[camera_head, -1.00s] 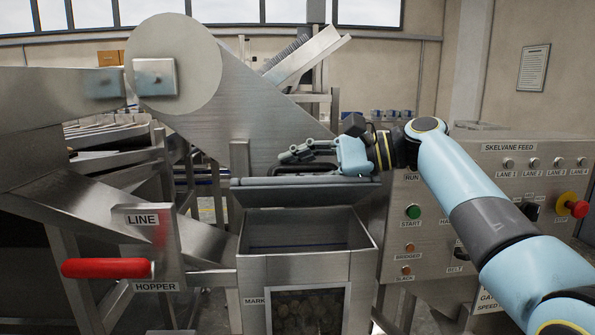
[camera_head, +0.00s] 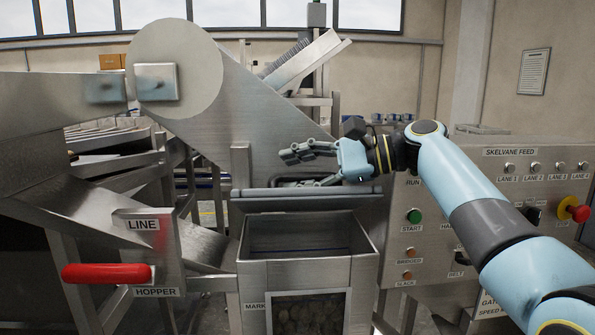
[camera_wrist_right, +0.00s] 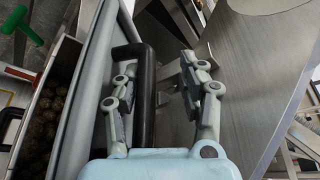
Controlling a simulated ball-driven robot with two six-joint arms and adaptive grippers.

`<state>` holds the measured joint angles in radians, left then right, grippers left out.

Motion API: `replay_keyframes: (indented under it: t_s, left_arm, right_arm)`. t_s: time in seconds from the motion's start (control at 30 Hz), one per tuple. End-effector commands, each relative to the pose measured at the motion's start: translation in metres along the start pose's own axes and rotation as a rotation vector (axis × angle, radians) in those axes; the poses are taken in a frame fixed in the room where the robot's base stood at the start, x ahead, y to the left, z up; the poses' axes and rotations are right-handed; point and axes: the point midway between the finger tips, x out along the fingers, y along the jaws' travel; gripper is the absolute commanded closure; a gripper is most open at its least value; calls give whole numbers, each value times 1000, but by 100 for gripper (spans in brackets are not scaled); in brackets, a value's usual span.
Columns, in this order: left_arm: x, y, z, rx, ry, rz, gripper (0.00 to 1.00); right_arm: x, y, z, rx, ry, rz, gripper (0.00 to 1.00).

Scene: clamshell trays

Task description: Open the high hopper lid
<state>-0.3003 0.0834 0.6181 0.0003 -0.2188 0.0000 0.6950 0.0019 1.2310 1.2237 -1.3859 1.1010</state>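The hopper lid (camera_head: 305,201) is a grey metal panel along the back of the open hopper box (camera_head: 308,270). It stands raised, and the hopper mouth is uncovered. My right gripper (camera_head: 305,153) is above and behind the lid's top edge. In the right wrist view, its two fingers (camera_wrist_right: 160,95) are apart, on either side of the lid's black bar handle (camera_wrist_right: 145,100). The handle lies nearer the left finger; I cannot tell if they touch. The lid (camera_wrist_right: 98,95) also shows there, left of the fingers. My left gripper is not in view.
A panel with a red handle (camera_head: 106,273), labelled LINE HOPPER, stands left of the hopper. The control panel (camera_head: 500,165) with buttons stands to the right, partly behind my right arm. A large sloping metal plate (camera_head: 245,120) rises behind.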

Motion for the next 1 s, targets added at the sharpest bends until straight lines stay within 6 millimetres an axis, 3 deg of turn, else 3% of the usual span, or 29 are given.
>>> replay_keyframes:
  t_s: [0.5, 1.0]
  left_arm:
    - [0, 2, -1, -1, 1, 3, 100]
    - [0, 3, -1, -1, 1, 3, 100]
  right_arm:
    - [-22, -67, 52, -5, 0, -2, 60]
    - [-25, -76, 60, -1, 0, -1, 60]
